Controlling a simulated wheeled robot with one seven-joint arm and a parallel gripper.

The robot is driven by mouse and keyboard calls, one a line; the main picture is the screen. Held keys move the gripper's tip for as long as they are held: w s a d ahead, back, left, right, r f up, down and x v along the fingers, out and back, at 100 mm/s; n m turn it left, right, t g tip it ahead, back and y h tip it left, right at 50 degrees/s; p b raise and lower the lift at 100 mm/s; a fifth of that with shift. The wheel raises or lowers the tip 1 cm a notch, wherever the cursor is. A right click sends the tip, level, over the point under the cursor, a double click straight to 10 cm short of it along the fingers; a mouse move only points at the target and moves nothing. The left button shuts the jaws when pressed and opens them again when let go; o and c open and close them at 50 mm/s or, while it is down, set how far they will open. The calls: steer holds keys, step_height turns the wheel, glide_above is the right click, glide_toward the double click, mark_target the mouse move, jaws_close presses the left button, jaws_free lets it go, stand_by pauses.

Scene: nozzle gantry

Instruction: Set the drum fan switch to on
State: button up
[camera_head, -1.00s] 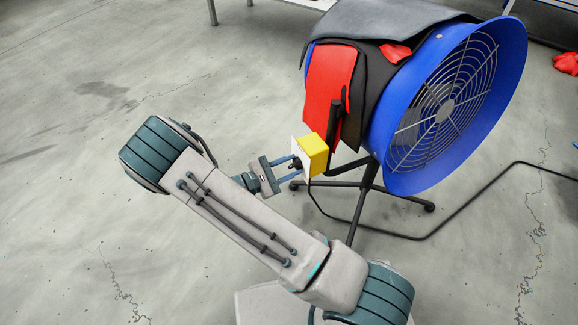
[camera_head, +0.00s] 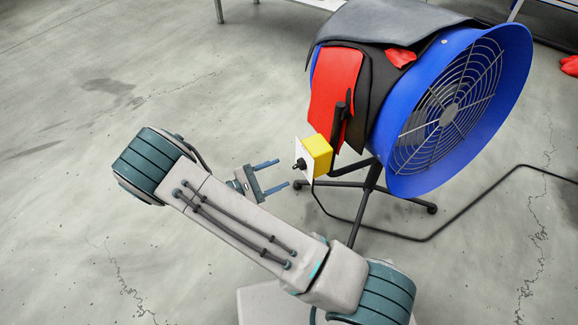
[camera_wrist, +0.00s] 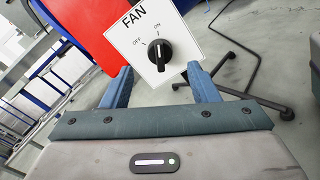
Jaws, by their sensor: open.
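The drum fan (camera_head: 400,100) is a large blue drum with a wire grille on a dark stand. Its switch box (camera_head: 318,153) is yellow with a white front plate, and a black rotary knob (camera_head: 299,164) sticks out of it. In the wrist view the white plate (camera_wrist: 190,50) reads FAN, OFF and ON. The knob (camera_wrist: 159,54) shows a white pointer line that appears upright, toward ON. My gripper (camera_head: 283,173) is open and empty, apart from the knob and in front of it. In the wrist view the two blue fingers of my gripper (camera_wrist: 159,72) stand either side below the knob.
Red (camera_head: 335,88) and dark grey (camera_head: 385,18) sheets drape over the fan. A black cable (camera_head: 455,215) runs across the floor to the right. The fan stand's legs (camera_head: 365,187) spread below the box. The floor to the left is clear.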

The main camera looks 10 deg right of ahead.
steer(key=p+v, duration=0.1)
steer(key=v, duration=0.6)
steer(key=shift+a, duration=0.4)
steer(key=shift+s+r, duration=0.15)
steer(key=s+d+r+m+g+y+p, duration=0.1)
steer(key=d+r+m+g+y+p, duration=0.3)
steer(key=r, duration=0.5)
steer(key=s+d+r+m+g+y+p, duration=0.1)
steer(key=s+d+r+y+p, duration=0.15)
steer(key=r+p, duration=0.45)
steer(key=d+r+m+g+y+p, duration=0.2)
steer(key=d+r+m+g+p, duration=0.15)
steer(key=r, duration=0.85)
steer(key=s+d+r+m+t+y+p, duration=0.2)
steer(key=r+p, duration=0.3)
steer(key=r, duration=0.4)
steer(key=s+d+r+m+t+y+p, duration=0.2)
steer(key=s+r+p, duration=0.3)
steer(key=r, duration=0.4)
steer(key=s+d+r+m+t+y+p, duration=0.2)
steer(key=s+r+m+y+p, duration=0.1)
steer(key=r, duration=0.6)
steer(key=shift+s+d+y+p, duration=0.4)
steer(key=shift+s+y+p, duration=0.4)
steer(key=shift+p, duration=0.4)
steer(key=shift+w+r, duration=0.1)
steer(key=shift+r, duration=0.05)
